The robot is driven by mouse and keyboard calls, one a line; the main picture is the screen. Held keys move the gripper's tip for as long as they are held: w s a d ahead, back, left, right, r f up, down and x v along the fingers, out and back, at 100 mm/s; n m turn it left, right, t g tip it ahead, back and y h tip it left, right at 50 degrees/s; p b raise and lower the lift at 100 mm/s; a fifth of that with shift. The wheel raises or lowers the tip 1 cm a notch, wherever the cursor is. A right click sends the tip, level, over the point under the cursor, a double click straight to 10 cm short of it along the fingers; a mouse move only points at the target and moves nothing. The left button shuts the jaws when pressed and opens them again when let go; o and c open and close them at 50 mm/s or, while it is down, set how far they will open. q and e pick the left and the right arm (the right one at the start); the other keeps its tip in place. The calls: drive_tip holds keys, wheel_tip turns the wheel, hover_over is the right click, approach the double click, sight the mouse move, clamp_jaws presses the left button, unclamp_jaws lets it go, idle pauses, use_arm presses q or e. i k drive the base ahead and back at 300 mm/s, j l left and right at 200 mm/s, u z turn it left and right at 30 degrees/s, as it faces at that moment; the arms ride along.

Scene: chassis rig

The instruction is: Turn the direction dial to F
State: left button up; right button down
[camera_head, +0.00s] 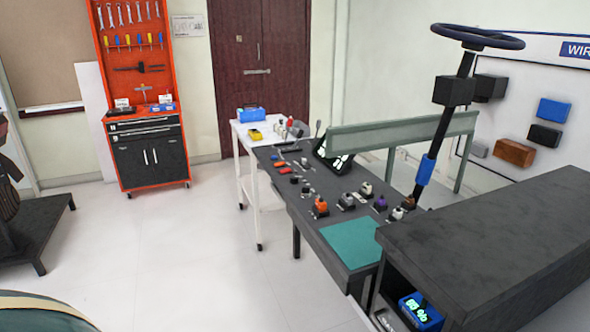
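Several small knobs and switches sit on a dark grey bench panel (333,215), among them an orange knob (320,206), a grey one (346,200), a purple one (380,203) and a pale one (366,188). Which of them is the direction dial I cannot tell; no letter F is readable at this size. The bench stands a good way ahead of me, right of the picture's middle. Neither of my grippers is in view.
A black steering wheel (477,37) on a column rises behind the bench. A dark cabinet (490,245) stands at the right front. A white cart (247,180) adjoins the bench's far end. A red tool cabinet (143,100) stands at the back. The floor (190,250) left of the bench is clear.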

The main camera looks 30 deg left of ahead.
sight(294, 179)
drive_tip(key=i+j, duration=0.15)
drive_tip(key=j, duration=0.2)
drive_tip(key=i+j+z, duration=0.1)
drive_tip(key=j, duration=0.2)
drive_tip(key=i+j+z, duration=0.1)
drive_tip(key=j, duration=0.25)
drive_tip(key=i+j, duration=0.25)
drive_tip(key=i+j+z, duration=0.1)
drive_tip(key=j, duration=0.35)
drive_tip(key=i+j, duration=0.15)
drive_tip(key=j, duration=0.2)
drive_tip(key=z, duration=0.05)
